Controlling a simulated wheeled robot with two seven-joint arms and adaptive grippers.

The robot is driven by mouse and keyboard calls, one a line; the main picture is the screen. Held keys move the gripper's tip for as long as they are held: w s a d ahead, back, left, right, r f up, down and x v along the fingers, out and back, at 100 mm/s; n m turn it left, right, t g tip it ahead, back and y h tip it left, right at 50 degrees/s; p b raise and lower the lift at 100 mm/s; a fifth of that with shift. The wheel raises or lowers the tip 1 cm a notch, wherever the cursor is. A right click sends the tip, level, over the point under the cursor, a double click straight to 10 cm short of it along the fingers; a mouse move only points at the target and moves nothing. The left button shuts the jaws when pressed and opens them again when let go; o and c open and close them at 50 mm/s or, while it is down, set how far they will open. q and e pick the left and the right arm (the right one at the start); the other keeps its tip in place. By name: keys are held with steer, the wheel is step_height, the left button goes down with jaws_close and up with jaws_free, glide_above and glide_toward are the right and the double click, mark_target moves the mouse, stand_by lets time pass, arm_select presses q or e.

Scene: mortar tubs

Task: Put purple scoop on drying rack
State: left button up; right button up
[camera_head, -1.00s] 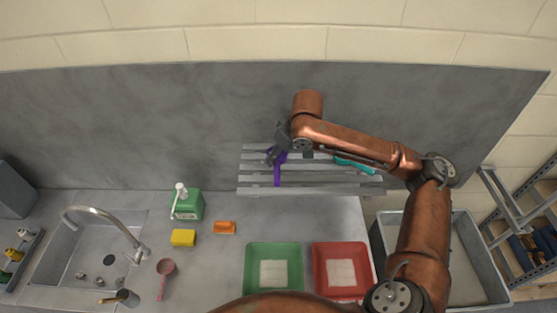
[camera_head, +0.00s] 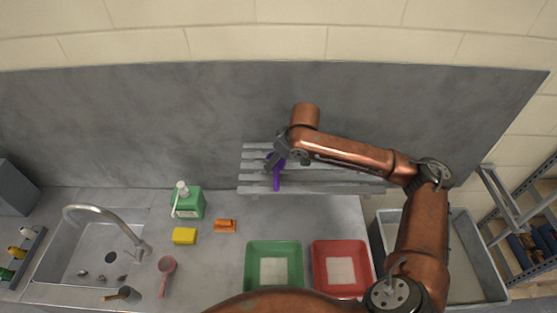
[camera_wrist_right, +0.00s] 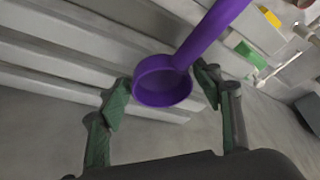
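The purple scoop (camera_head: 276,180) is at the left part of the grey slatted drying rack (camera_head: 350,187), its handle pointing toward the rack's front edge. My right gripper (camera_head: 277,158) is over the rack and shut on the scoop's bowl. In the right wrist view, the round bowl (camera_wrist_right: 162,82) sits between the two fingertips, and its handle runs up to the right. The rack's slats (camera_wrist_right: 60,70) lie close beyond it there. I cannot tell whether the scoop touches the slats. My left gripper is not in view.
A green tray (camera_head: 249,268) and red tray (camera_head: 318,268) stand before the rack. The sink (camera_head: 65,265) is left. A grey wall rises behind the rack.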

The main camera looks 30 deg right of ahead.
steer(key=shift+o, duration=0.2)
steer(key=shift+r, duration=0.1)
steer(key=b+v, duration=0.1)
steer(key=v, duration=1.1)
steer(key=shift+w+r, duration=0.15)
